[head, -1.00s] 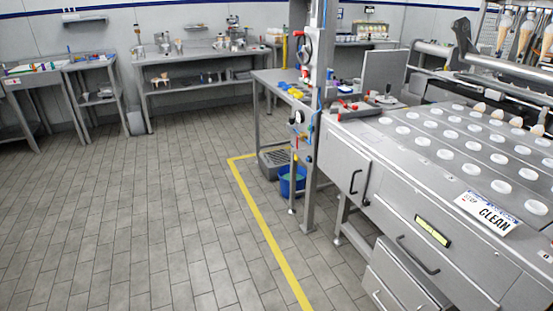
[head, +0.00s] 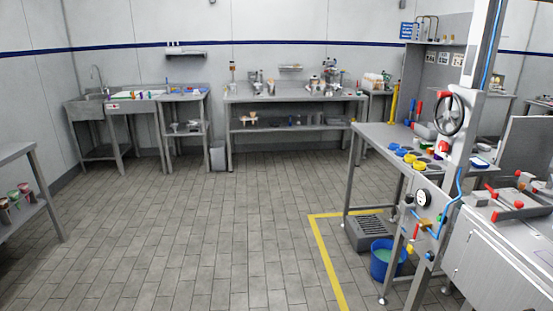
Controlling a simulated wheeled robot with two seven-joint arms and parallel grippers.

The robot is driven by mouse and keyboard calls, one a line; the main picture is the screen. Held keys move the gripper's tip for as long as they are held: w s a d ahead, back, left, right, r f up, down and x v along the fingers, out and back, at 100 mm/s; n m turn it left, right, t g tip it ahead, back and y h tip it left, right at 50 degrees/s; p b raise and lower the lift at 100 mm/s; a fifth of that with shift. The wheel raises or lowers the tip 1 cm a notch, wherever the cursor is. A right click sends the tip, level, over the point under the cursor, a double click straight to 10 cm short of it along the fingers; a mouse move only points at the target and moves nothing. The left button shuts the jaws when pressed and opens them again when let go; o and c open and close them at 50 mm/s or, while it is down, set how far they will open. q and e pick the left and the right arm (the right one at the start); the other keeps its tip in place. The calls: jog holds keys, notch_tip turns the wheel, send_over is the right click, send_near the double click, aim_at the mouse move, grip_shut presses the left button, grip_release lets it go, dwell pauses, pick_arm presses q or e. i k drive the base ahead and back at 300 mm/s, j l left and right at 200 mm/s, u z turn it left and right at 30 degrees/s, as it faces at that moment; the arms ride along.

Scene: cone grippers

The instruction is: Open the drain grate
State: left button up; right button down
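A grey slatted unit (head: 368,232), which looks like the drain grate, sits low on the floor under the steel table at the right. Its slatted top looks closed, though the table legs partly cover it and I cannot make out a hinge or handle. A blue bucket (head: 385,262) with greenish contents stands just in front of it, to its right. Neither of my grippers is in view.
A yellow floor line (head: 325,250) bends around this area. The steel table (head: 385,137) with yellow and blue pieces stands above. A gauge panel (head: 424,205) and posts stand close on the right. The tiled floor (head: 200,225) at left and middle is clear.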

aim_at(365, 226)
jog(key=i+j, duration=0.1)
jog(key=i, duration=2.25)
jog(key=i+z, duration=0.2)
jog(key=i, duration=0.3)
jog(key=i+z, duration=0.25)
jog(key=i, duration=0.25)
jog(key=i+j+z, duration=0.2)
jog(key=i, duration=0.3)
jog(key=i+j+z, duration=0.25)
jog(key=i, duration=0.2)
jog(key=i+l, duration=0.05)
jog(key=l, duration=0.05)
